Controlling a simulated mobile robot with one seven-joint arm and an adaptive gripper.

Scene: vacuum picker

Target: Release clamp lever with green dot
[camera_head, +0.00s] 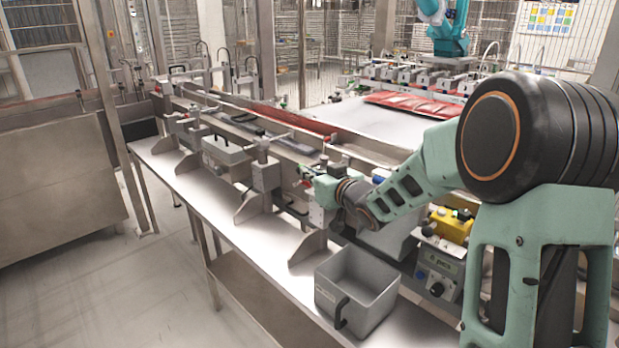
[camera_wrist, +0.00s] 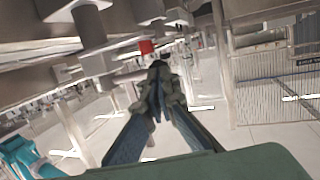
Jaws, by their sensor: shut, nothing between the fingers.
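My gripper (camera_head: 318,187) is at the front edge of the machine's rail, close to a clamp unit (camera_head: 304,176) with a small reddish part. In the wrist view my gripper (camera_wrist: 159,72) is shut and empty, its dark fingers meeting at the middle. A red part (camera_wrist: 147,47) shows just beyond and slightly left of the fingertips; I cannot tell whether they touch. Another grey clamp unit (camera_head: 264,176) stands on the rail to the left of my gripper. I cannot make out a green dot on any lever in either view.
A grey bin (camera_head: 354,288) with a black handle stands on the white bench (camera_head: 262,243) below my arm. A yellow box (camera_head: 453,226) and a control box (camera_head: 437,270) are to the right. Metal brackets line the rail's front. The floor at left is clear.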

